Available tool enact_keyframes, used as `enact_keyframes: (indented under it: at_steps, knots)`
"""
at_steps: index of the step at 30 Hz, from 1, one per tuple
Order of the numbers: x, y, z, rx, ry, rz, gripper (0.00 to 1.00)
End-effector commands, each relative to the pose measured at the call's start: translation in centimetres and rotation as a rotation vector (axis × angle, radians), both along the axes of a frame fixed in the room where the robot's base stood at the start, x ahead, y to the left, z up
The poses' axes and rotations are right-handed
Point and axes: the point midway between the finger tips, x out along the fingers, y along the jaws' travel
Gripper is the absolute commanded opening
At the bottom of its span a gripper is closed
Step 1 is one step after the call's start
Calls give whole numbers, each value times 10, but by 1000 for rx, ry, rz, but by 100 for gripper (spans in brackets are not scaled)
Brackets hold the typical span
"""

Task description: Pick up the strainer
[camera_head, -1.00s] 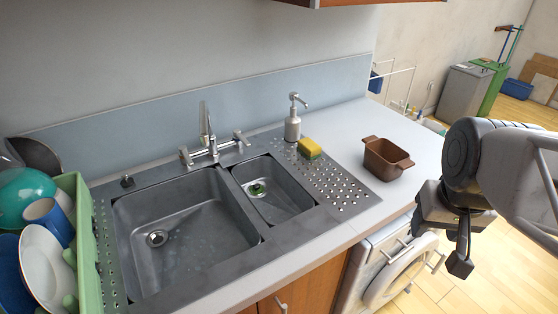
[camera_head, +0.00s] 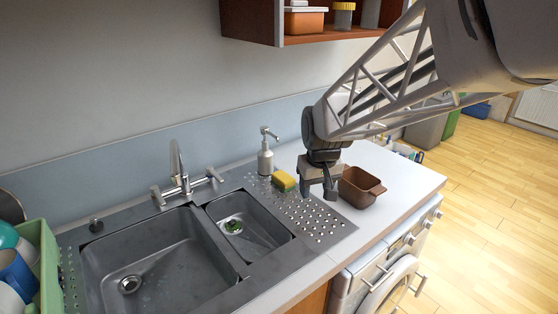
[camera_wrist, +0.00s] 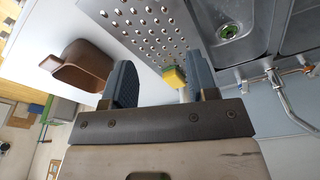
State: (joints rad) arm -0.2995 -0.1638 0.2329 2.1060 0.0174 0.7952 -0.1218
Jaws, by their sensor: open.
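The strainer is a small green piece (camera_head: 233,226) sitting over the drain in the smaller right basin of the sink. It also shows near the top of the wrist view (camera_wrist: 229,31). My gripper (camera_head: 318,193) is above the perforated drainboard, to the right of the strainer and apart from it, between the sponge and the brown dish. In the wrist view my gripper (camera_wrist: 160,75) has its two fingers spread with nothing held between them.
A brown dish (camera_head: 359,187) is beside my gripper. The faucet (camera_head: 181,180) rises behind the sink. A green dish rack (camera_head: 47,262) is at far left.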

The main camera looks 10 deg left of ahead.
Motion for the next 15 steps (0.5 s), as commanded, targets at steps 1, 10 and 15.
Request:
enact_keyframes:
  at_steps: [1,10,15]
  knots:
    - [10,12,-8,-2,6,19,53]
    - [60,85,-51,-8,19,130,53]
    - [83,129,-81,-12,27,190,53]
